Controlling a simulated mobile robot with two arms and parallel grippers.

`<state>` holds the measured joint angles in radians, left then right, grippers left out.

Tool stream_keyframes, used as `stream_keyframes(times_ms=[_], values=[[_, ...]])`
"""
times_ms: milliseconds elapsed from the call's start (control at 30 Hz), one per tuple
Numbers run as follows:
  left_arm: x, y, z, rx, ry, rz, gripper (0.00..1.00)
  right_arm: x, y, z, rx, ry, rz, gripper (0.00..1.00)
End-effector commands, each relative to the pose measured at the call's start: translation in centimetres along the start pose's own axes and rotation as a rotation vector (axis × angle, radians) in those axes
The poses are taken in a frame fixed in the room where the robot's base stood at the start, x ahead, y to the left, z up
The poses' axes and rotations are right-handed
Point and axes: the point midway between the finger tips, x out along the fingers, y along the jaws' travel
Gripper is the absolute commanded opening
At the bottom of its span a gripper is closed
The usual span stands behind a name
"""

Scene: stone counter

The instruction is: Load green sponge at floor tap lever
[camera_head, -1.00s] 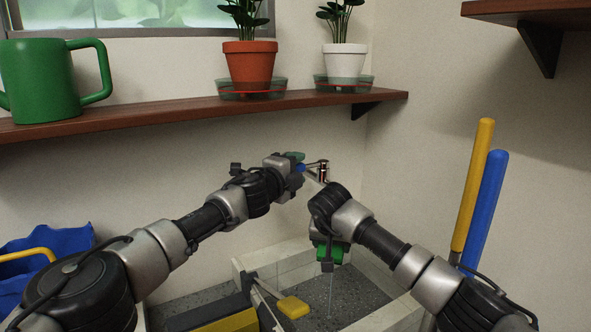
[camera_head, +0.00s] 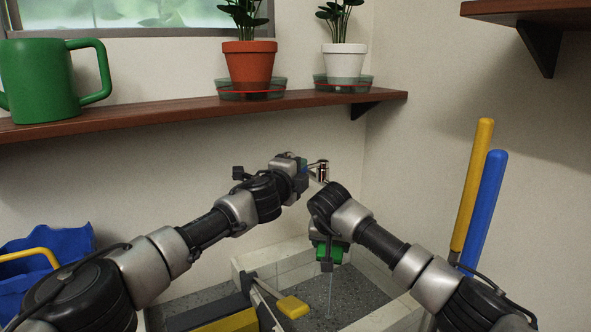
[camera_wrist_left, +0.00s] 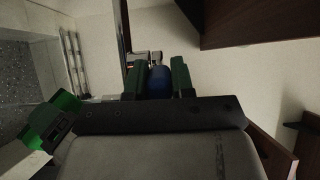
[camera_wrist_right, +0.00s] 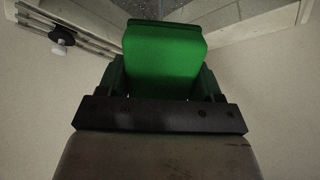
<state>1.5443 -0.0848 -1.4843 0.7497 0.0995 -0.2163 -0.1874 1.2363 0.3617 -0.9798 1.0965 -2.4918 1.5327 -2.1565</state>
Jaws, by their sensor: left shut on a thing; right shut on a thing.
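The tap (camera_head: 322,170) is on the back wall near the corner. My left gripper (camera_head: 302,166) is at the tap, shut on its blue lever (camera_wrist_left: 160,83); the lever sits between the dark green fingers in the left wrist view. My right gripper (camera_head: 328,247) points down over the floor basin and is shut on the green sponge (camera_wrist_right: 163,55). The sponge also shows in the head view (camera_head: 330,254), held below the tap and above the basin floor. A thin pale vertical line, like a water stream, shows just below it.
A pale-walled basin (camera_head: 283,254) with a speckled floor holds a yellow block (camera_head: 293,307). A blue bucket (camera_head: 70,243) stands at left. Yellow (camera_head: 473,185) and blue (camera_head: 486,205) handles stand at right. A wooden shelf (camera_head: 180,108) with pots runs above the left arm.

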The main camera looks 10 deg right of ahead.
Motion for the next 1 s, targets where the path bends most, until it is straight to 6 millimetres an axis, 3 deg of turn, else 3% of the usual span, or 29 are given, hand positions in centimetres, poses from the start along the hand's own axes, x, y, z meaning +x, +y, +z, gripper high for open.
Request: stream_keyframes(times_ms=[500, 533, 667, 1000], values=[[-0.24, 0.15, -0.57, -0.001, -0.072, 0.003, 0.00, 0.01, 0.00, 0.00, 0.000, 0.000, 0.000, 0.46], [-0.24, 0.15, -0.58, -0.001, -0.072, 0.003, 0.26, 0.01, 0.00, 0.00, 0.000, 0.000, 0.000, 0.46], [-0.24, 0.12, -0.57, -0.001, -0.071, 0.002, 0.46, 0.01, 0.00, 0.00, 0.000, 0.000, 0.000, 0.46], [-0.33, 0.05, -0.55, -0.001, -0.071, 0.002, 0.49, 0.00, 0.00, 0.00, 0.000, 0.000, 0.000, 0.46]])
